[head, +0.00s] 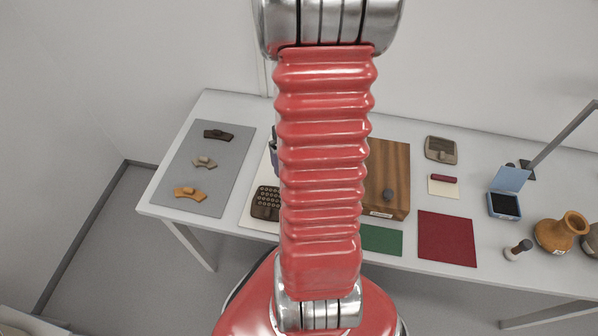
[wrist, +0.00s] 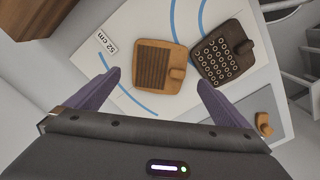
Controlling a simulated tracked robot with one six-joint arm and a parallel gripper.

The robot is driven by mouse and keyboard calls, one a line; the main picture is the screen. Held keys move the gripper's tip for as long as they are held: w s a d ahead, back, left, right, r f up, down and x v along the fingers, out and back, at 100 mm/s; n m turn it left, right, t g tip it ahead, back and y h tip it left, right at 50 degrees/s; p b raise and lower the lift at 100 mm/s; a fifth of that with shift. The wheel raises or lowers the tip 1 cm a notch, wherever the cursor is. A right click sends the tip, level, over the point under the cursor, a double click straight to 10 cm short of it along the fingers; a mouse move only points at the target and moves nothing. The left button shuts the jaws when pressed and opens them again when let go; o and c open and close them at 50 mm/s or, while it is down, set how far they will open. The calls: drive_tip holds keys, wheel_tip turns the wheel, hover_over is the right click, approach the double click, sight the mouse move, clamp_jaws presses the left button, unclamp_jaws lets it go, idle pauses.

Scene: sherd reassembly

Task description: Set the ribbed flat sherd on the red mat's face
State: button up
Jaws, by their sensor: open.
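The ribbed flat sherd (wrist: 152,68), light brown with a darker ribbed square panel and a small raised knob, lies on a white sheet with blue arcs in the wrist view. My gripper (wrist: 158,79) is open and empty, its two purple fingers apart on either side of the sherd's near part in the picture; I cannot tell the height between. The sherd and gripper are hidden behind my red arm in the head view. The red mat (head: 447,238) lies bare near the table's front edge, right of a green mat (head: 381,239).
A dark ring-stamped sherd (wrist: 224,53) lies close beside the ribbed one; it also shows in the head view (head: 266,203). A wooden block (head: 374,160) stands behind the green mat. A blue box (head: 504,206) and an orange pot (head: 556,236) stand right of the red mat.

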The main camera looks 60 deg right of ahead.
drive_tip(key=shift+w+d+f, duration=0.1)
drive_tip(key=shift+f, duration=2.5)
drive_tip(key=shift+c, duration=0.6)
drive_tip(key=c, duration=1.1)
drive_tip(key=shift+r, duration=0.1)
wheel_tip(320, 180, up, 10)
